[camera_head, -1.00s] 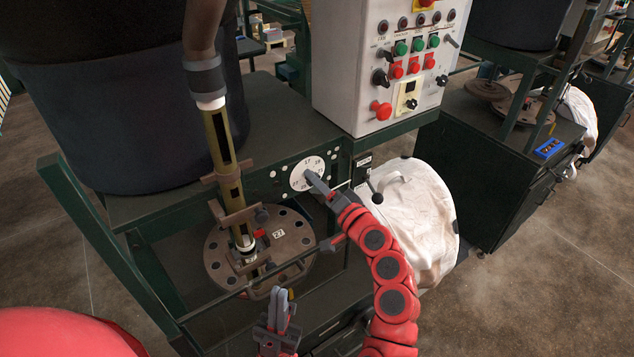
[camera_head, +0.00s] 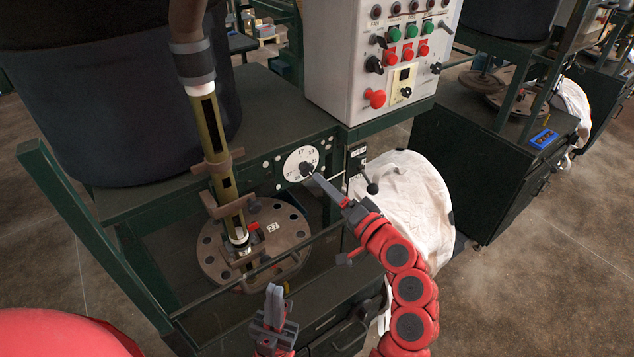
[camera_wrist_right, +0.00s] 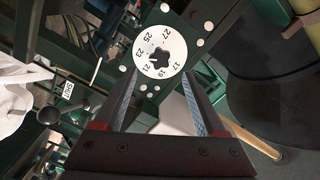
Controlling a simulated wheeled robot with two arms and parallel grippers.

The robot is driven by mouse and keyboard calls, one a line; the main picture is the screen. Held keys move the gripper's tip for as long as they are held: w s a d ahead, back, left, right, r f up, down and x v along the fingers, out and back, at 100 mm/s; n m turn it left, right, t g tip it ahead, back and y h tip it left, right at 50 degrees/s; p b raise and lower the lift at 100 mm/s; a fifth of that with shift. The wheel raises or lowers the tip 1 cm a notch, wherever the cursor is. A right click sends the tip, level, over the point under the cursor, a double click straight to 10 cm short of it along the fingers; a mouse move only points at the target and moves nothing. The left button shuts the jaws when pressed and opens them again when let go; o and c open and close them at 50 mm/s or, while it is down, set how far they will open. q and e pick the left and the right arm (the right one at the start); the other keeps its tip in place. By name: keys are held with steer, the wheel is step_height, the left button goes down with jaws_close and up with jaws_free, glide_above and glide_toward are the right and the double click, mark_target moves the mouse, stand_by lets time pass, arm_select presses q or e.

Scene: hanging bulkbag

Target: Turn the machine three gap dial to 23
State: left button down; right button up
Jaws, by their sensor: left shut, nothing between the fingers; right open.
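The gap dial (camera_head: 294,172) is a round white plate with black numbers on the green frame's front. Its dark lobed knob (camera_head: 306,169) sits at the centre. In the right wrist view the dial (camera_wrist_right: 146,64) shows numbers 17 to 27 around the knob (camera_wrist_right: 159,57); I cannot tell which number the knob points at. My right gripper (camera_head: 317,178) is at the dial's lower right; in its wrist view the open fingers (camera_wrist_right: 160,80) stand either side below the knob, with nothing between them. My left gripper (camera_head: 273,294) is shut and empty, low in front of the machine.
A control box (camera_head: 345,60) with buttons and switches stands above right of the dial. A black ball-ended lever (camera_head: 372,188) and a white bag (camera_head: 412,190) are right of it. A round flange plate (camera_head: 215,258) with a tube lies below left. A thin rail crosses in front.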

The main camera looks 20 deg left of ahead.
steer(key=b+v, duration=0.2)
steer(key=v, duration=0.8)
steer(key=shift+s+d+b, duration=0.25)
steer(key=shift+b, duration=0.1)
steer(key=shift+f, duration=0.1)
